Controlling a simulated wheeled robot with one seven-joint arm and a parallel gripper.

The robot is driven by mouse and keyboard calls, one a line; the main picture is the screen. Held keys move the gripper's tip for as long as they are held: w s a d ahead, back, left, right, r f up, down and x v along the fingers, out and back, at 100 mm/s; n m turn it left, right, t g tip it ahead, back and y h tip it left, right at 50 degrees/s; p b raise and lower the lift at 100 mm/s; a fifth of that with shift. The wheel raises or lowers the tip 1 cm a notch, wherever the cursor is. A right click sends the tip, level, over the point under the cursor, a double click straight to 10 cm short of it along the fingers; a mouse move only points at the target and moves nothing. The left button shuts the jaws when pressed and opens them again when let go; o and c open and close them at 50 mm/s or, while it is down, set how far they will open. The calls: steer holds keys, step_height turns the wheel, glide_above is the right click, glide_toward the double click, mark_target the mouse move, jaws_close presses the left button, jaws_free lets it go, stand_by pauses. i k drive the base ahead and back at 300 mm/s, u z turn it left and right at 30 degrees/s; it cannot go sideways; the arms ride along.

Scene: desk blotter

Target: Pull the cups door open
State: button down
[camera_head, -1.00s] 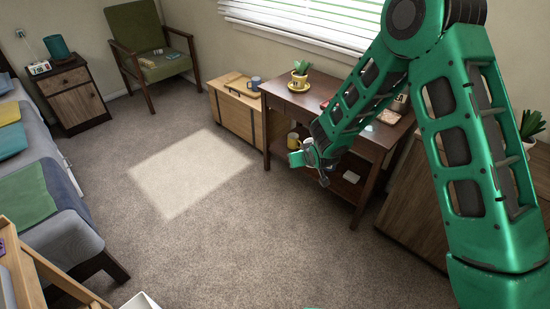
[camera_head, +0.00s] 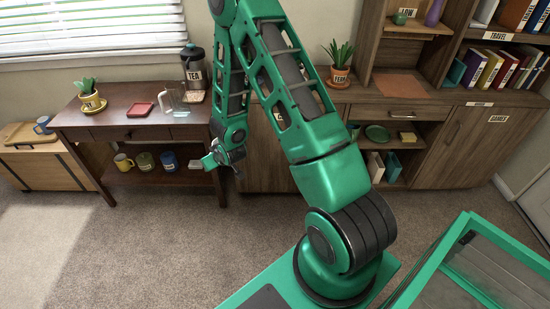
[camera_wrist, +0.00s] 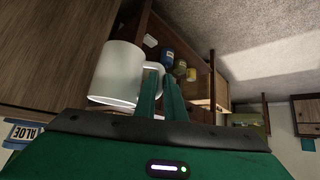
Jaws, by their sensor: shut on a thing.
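A white mug (camera_wrist: 115,75) is close in the wrist view, its handle toward my fingers. My gripper (camera_wrist: 164,93) appears shut on that handle. In the head view my gripper (camera_head: 207,162) is low, between the dark desk's right end and the wooden cabinet. I cannot make out the mug there. The cabinet's left front (camera_head: 262,165) is partly hidden by my arm. A label there is too covered to read, so I cannot tell which door is the cups door. The cabinet's right door (camera_head: 478,140) is labelled GAMES and is shut.
The dark desk (camera_head: 130,122) stands left, with a yellow mug (camera_head: 123,162) and other cups on its lower shelf. A FERN pot (camera_head: 339,75) stands on the cabinet. The carpet (camera_head: 130,250) in front is clear.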

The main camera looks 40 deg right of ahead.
mark_target(266, 166)
steer(key=z, duration=0.05)
steer(key=k, duration=0.85)
steer(key=z, duration=0.75)
steer(key=i, duration=0.8)
steer(key=u, duration=0.05)
